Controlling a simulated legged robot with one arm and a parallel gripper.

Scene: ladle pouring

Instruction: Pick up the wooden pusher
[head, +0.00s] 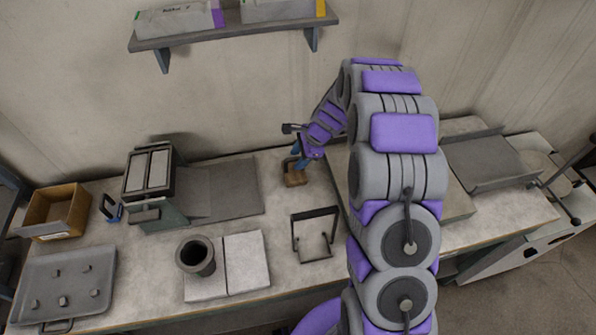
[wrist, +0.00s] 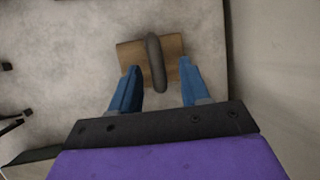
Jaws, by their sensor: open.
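The wooden pusher is a flat brown wooden block (wrist: 130,56) with a dark upright handle (wrist: 155,60) on top, lying on the pale worktop. It also shows in the head view (head: 296,178), near the wall at the middle of the bench. My gripper (wrist: 158,78) has blue fingers, open, one on each side of the handle in the wrist view. In the head view my gripper (head: 299,160) is just above the block, pointing down. I cannot tell whether the fingers touch it.
A black metal frame (head: 296,241) stands in front of the pusher. A dark cup (head: 196,257) stands on pale slabs at the front. A machine (head: 150,180) with a grey plate is to the left. A large slab (head: 345,190) lies right of the pusher. A shelf (head: 235,33) hangs above.

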